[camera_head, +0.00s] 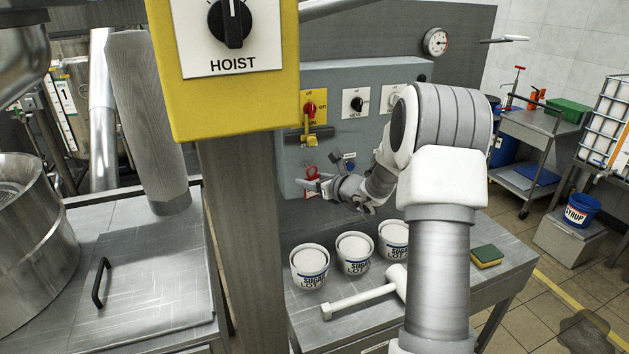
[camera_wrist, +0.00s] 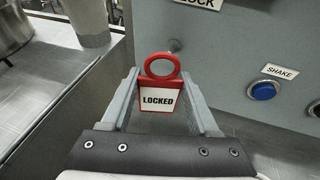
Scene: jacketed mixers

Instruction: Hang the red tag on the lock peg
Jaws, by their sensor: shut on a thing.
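The red tag (camera_wrist: 160,98) has a ring at its top and a white plate reading LOCKED. My gripper (camera_wrist: 160,80) is shut on it, one finger at each side, with the ring standing past the fingertips. The lock peg (camera_wrist: 175,45) is a small metal stub on the grey panel, under a partly cut-off label ending in LOCK. In the wrist view the peg shows just above and right of the ring, not through it. In the head view the tag (camera_head: 311,174) and my gripper (camera_head: 325,185) are in front of the panel's lower left; the peg cannot be made out there.
The grey control panel (camera_head: 350,125) carries knobs and a blue SHAKE button (camera_wrist: 263,90). A yellow HOIST box (camera_head: 225,110) on a post stands left of my gripper. White tubs (camera_head: 355,253), a mallet (camera_head: 355,300) and a sponge (camera_head: 487,256) are on the bench below.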

